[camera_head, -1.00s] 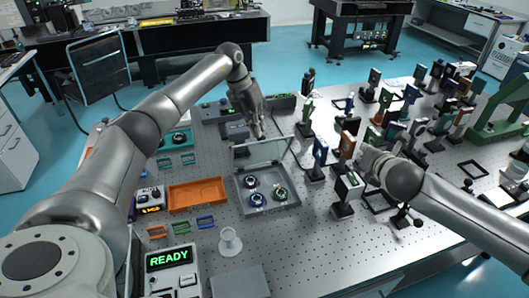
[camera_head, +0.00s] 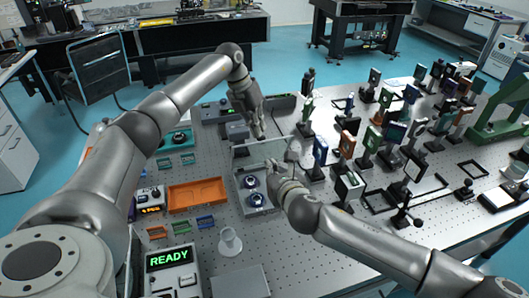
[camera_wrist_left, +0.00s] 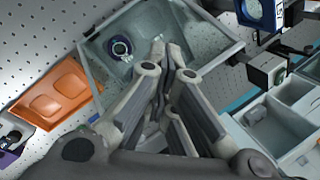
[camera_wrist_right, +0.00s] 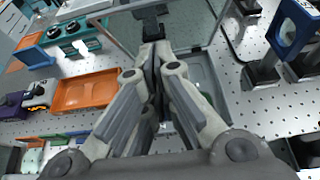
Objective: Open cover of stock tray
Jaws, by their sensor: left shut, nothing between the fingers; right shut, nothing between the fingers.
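The grey stock tray (camera_head: 243,203) sits on the perforated table in the head view, with round ringed parts inside. Its clear cover (camera_head: 250,153) stands raised along the tray's far side, tilted up. My left gripper (camera_head: 259,134) is shut and empty just behind the cover. My right gripper (camera_head: 272,166) is shut and empty over the tray's right part, hiding some of it. In the left wrist view, the shut fingers (camera_wrist_left: 168,48) lie in front of the tray and cover. In the right wrist view, the shut fingers (camera_wrist_right: 154,50) are near the cover; contact cannot be told.
An orange bin (camera_head: 198,194) lies left of the tray. A white spool-like part (camera_head: 230,242) and a READY box (camera_head: 172,265) are in front. Several upright optic mounts (camera_head: 320,150) crowd the right. The front right tabletop is mostly clear.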

